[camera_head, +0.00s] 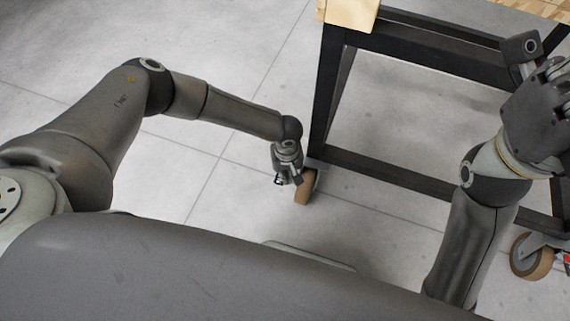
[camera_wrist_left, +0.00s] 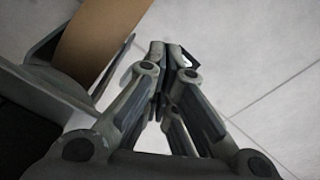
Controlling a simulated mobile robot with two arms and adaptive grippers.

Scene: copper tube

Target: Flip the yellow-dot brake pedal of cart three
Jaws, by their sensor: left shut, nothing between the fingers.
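The cart is a black-framed trolley (camera_head: 323,95). A caster with a tan wheel (camera_head: 306,190) stands at its near left leg. My left gripper (camera_head: 281,181) is low, just left of this wheel, with its fingers shut and empty. In the left wrist view the fingertips (camera_wrist_left: 172,50) are together, and the tan wheel (camera_wrist_left: 100,38) and its grey bracket are on the left. A small pale edge shows by the fingertips; I cannot tell what it is. No yellow dot is visible. My right gripper (camera_head: 535,75) is at the right edge, its fingers unclear.
Another caster (camera_head: 532,256) stands at the lower right, with a small red part (camera_head: 567,260) beside it, cut by the frame. A low black crossbar (camera_head: 385,177) joins the legs. A wooden top (camera_head: 348,12) shows above. The grey floor left of the cart is clear.

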